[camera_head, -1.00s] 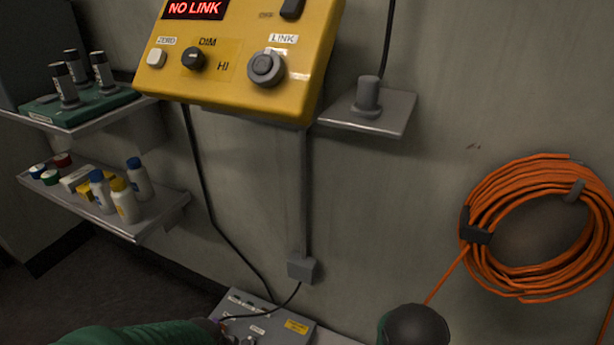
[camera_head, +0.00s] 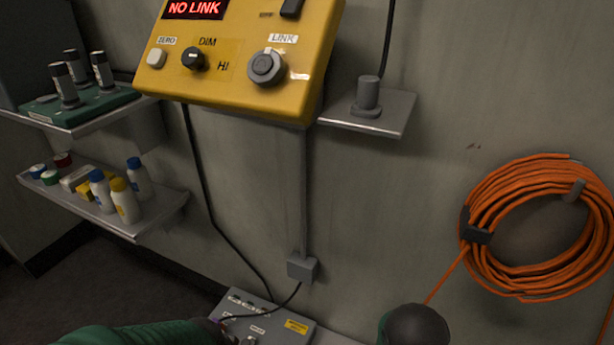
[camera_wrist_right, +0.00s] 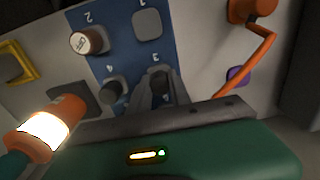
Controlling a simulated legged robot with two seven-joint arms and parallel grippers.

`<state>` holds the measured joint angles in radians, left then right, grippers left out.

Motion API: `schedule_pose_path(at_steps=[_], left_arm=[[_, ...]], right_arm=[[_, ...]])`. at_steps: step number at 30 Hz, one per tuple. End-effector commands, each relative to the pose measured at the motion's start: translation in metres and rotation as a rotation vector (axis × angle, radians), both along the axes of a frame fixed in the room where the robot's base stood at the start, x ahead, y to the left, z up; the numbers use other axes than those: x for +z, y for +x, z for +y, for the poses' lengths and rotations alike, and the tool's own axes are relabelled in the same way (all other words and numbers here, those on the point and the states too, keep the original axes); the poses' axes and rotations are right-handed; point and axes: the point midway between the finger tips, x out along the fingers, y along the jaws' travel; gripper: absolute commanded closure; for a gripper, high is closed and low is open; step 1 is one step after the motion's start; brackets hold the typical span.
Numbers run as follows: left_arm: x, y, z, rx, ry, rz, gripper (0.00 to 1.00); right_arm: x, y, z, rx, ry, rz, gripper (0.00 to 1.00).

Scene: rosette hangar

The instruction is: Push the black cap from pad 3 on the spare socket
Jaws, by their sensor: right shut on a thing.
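The right wrist view shows a blue panel (camera_wrist_right: 118,48) with numbered pads, seen upside down. My right gripper (camera_wrist_right: 162,88) is shut on a black cap (camera_wrist_right: 161,100) on the panel, beside pad 4. The cap is mostly hidden by the fingers, and I cannot tell if it is clear of the pad. Another dark cap (camera_wrist_right: 115,90) stands at pad 4, and a brown cap with a white top (camera_wrist_right: 88,40) at pad 2. A rounded grey pad (camera_wrist_right: 147,24) is bare. I cannot identify the spare socket. My left gripper is not visible.
A grey box (camera_head: 240,303) sits low under the yellow console (camera_head: 235,85), partly behind a green arm of mine. The wrist view has an orange lever (camera_wrist_right: 262,45), a yellow frame (camera_wrist_right: 14,62) and a lit orange fitting (camera_wrist_right: 45,128). An orange cable coil (camera_head: 490,250) hangs right.

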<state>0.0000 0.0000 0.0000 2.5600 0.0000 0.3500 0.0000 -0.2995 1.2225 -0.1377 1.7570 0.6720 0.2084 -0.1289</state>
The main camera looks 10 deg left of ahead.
Motion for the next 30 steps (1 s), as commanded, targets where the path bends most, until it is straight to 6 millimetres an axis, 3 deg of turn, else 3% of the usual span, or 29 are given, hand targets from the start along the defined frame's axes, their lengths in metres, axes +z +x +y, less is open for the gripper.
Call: schedule_pose_path(at_steps=[13, 30], left_arm=[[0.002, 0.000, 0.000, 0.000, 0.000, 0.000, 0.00], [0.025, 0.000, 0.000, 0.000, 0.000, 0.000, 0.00]], right_arm=[[0.002, 0.000, 0.000, 0.000, 0.000, 0.000, 1.00], [0.025, 0.000, 0.000, 0.000, 0.000, 0.000, 1.00]])
